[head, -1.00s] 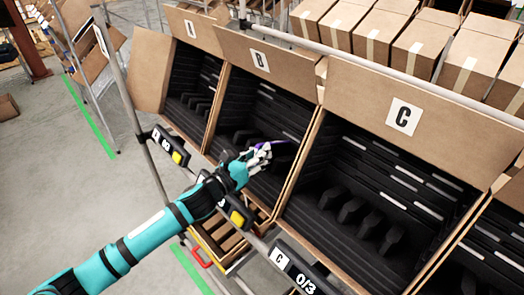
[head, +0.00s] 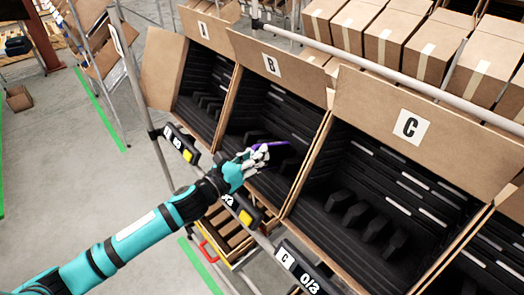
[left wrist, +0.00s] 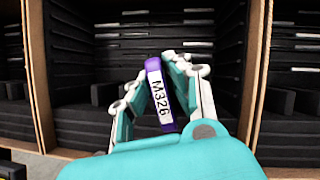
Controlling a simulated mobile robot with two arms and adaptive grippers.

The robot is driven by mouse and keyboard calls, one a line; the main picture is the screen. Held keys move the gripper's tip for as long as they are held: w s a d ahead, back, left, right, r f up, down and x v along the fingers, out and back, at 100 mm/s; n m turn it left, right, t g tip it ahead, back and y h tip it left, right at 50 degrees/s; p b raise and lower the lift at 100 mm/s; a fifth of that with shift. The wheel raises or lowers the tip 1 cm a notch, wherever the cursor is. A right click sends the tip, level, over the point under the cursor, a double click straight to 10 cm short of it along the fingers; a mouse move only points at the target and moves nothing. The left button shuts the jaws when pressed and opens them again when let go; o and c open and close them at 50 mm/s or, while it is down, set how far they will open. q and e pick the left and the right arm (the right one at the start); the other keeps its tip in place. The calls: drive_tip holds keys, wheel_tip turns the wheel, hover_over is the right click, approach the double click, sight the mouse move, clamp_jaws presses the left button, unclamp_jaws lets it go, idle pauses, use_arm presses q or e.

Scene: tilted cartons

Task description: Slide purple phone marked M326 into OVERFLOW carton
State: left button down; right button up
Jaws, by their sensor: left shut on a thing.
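My left gripper (head: 257,158) is shut on the purple phone (head: 276,143) at the mouth of carton B. In the left wrist view the phone (left wrist: 155,92) stands tilted between the two fingers (left wrist: 153,75), with its white M326 label facing the camera. Carton B (head: 268,68) is tilted, open, and lined with black slotted racks. Carton A (head: 206,30) is on its left and carton C (head: 400,110) on its right. I can read no OVERFLOW label in either view. My right gripper is not in view.
A metal rail with displays (head: 300,270) runs along the carton fronts. A yellow-edged crate (head: 228,240) sits below it. Closed brown boxes (head: 390,35) line the shelf behind. Open grey floor (head: 60,190) lies at the left.

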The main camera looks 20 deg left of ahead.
use_arm(q)
drive_tip(key=shift+s+a+r+p, duration=0.4)
drive_tip(key=shift+s+a+r, duration=0.25)
drive_tip(key=shift+s, duration=0.25)
drive_tip(key=shift+s+a+r+p, duration=0.45)
drive_tip(key=shift+s+r, duration=0.2)
drive_tip(key=shift+s, duration=0.2)
drive_tip(key=shift+s+a+r+p, duration=0.15)
drive_tip(key=shift+s+a+r, duration=0.3)
drive_tip(key=shift+s, duration=0.2)
drive_tip(key=shift+s+a+r+p, duration=0.15)
drive_tip(key=shift+s+a+r, duration=0.25)
drive_tip(key=shift+s, duration=0.2)
drive_tip(key=shift+s+a+r+p, duration=0.15)
drive_tip(key=shift+s+a+r, duration=0.3)
drive_tip(key=shift+s, duration=0.2)
